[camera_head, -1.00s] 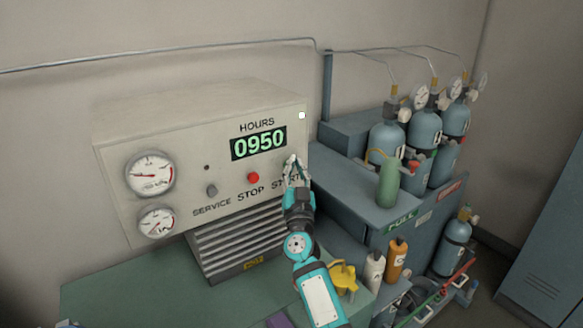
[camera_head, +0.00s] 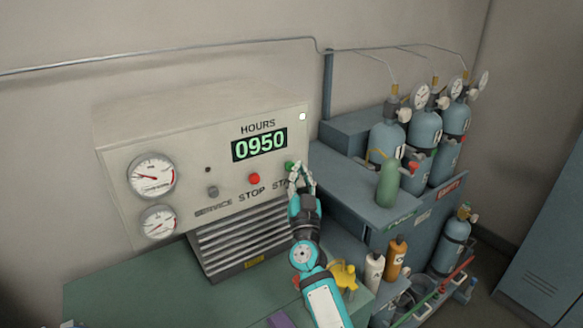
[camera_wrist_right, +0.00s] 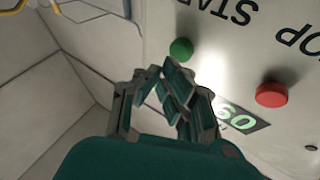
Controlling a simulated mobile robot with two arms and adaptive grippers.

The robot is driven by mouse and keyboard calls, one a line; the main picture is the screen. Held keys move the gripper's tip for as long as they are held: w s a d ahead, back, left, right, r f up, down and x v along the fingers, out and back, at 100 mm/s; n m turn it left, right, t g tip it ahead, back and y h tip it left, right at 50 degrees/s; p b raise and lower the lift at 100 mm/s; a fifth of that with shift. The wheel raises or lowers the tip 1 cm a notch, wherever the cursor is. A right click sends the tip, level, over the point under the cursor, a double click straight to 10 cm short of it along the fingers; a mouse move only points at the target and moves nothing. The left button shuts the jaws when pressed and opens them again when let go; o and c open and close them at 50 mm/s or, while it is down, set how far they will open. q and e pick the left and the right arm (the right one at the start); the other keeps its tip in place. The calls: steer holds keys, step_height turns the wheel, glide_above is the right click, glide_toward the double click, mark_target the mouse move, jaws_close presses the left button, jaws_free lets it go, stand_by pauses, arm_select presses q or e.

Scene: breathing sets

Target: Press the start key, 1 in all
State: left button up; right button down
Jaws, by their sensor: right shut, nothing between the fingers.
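The start key is a green round button (camera_head: 290,166) on the beige control panel (camera_head: 140,210), above the partly covered START label. In the right wrist view the green key (camera_wrist_right: 181,50) shows just beyond my fingertips, with a gap in the picture. My right gripper (camera_head: 301,170) is shut and empty, just right of and below the key in the head view. Its fingers also show in the right wrist view (camera_wrist_right: 175,88). Whether it touches the panel I cannot tell. My left gripper is not in view.
A red STOP button (camera_head: 254,179) and a grey SERVICE knob (camera_head: 213,191) sit left of the key. The display (camera_head: 259,145) reads 0950. Gas cylinders (camera_head: 388,145) stand on the blue bench at right. A yellow object (camera_head: 343,275) and bottles (camera_head: 374,270) are near my right arm.

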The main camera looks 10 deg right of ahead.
steer(key=s+p, duration=0.1)
steer(key=s+d, duration=0.1)
steer(key=s, duration=0.1)
steer(key=s+p, duration=0.1)
steer(key=shift+s+d+p, duration=0.3)
stand_by(0.5)
